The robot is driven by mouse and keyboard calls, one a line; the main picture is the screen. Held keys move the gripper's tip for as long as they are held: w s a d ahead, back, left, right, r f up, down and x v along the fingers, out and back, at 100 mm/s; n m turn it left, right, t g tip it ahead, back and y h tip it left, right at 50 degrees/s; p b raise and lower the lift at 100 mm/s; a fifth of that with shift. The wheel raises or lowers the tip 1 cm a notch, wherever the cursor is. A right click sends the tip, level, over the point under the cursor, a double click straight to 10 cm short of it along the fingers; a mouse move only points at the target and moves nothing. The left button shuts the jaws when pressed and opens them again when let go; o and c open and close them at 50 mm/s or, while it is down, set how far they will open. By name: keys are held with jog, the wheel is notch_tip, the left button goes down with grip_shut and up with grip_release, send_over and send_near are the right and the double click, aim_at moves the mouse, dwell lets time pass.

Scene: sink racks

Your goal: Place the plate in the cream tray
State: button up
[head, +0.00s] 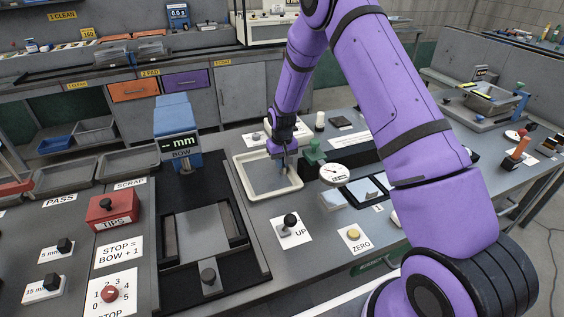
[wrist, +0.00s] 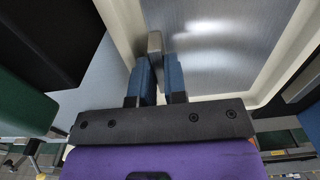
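The cream tray (head: 275,195) is on the bench right of the black fixture; its rim also shows in the wrist view (wrist: 284,58). A flat grey metal plate (head: 262,174) appears to lie inside the rim and fills much of the wrist view (wrist: 225,60). I cannot tell whether it rests fully on the tray floor. My gripper (head: 282,164) points down over the tray's right part. Its blue fingers are close together in the wrist view (wrist: 157,60), with a small grey tab between their tips, seemingly part of the plate.
A black fixture with a grey bed (head: 205,235) and blue BOW gauge (head: 178,130) stands left of the tray. A green-clamped dial gauge (head: 333,174) is close on its right. An UP lever (head: 290,226) and ZERO button (head: 353,236) are in front. Empty grey trays (head: 128,160) lie far left.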

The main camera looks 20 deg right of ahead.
jog(key=o, duration=0.4)
jog(key=shift+o, duration=0.2)
jog(key=shift+d+r, duration=0.1)
jog(key=s+r+t, duration=0.1)
jog(key=s+r, duration=0.3)
jog(key=r, duration=0.9)
jog(key=s+r, duration=0.4)
jog(key=r, duration=1)
jog(key=s+r+t, duration=0.1)
jog(key=s+r, duration=0.6)
jog(key=s, duration=0.3)
jog(key=s+r+t, duration=0.2)
jog(key=s+r, duration=0.5)
jog(key=s, duration=0.3)
jog(key=s+t, duration=0.1)
jog(key=s, duration=1.1)
jog(key=shift+s+d, duration=0.35)
jog(key=shift+d, duration=0.05)
